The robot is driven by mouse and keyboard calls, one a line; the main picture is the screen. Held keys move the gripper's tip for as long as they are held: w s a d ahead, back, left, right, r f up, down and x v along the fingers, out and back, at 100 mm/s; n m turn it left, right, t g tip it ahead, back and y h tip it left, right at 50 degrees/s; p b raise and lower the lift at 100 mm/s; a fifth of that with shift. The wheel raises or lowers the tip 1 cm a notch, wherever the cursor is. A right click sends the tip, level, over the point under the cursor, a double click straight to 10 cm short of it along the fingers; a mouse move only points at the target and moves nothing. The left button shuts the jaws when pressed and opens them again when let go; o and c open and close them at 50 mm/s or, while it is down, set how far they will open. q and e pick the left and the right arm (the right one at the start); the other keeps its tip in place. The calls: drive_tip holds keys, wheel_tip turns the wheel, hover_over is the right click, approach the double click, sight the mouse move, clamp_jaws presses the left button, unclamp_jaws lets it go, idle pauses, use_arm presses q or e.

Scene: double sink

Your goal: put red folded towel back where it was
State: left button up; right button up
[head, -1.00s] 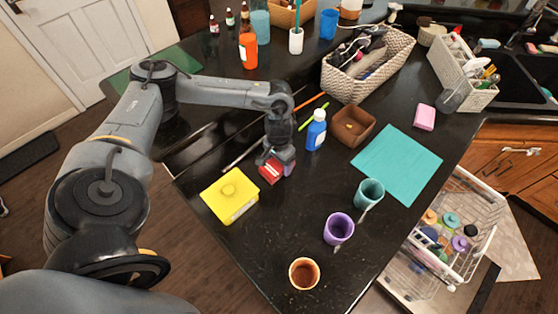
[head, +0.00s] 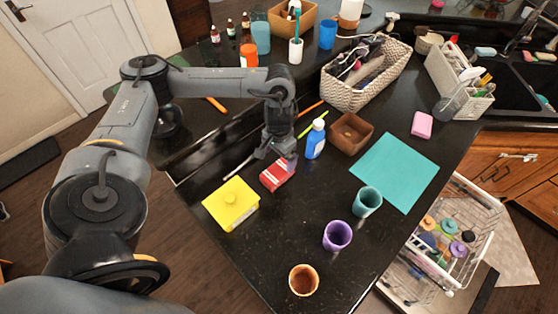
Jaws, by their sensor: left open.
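The red folded towel (head: 274,178) lies on the black countertop, just right of and behind the yellow lidded box. My left gripper (head: 275,154) is open, pointing down directly behind the towel. Its fingers are close to the towel's back edge, and whether they touch it cannot be told. My right gripper is not in the head view.
The yellow box (head: 230,203) stands close at left of the towel. A blue bottle (head: 315,143), a brown box (head: 351,132), a teal mat (head: 394,172) and teal, purple (head: 337,236) and orange cups stand to the right and front. The counter between towel and cups is clear.

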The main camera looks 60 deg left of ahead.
use_arm(q)
drive_tip(key=shift+r+p, duration=1)
drive_tip(key=shift+r, duration=0.95)
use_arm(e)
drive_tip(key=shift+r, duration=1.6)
use_arm(q)
drive_tip(key=shift+r, duration=0.1)
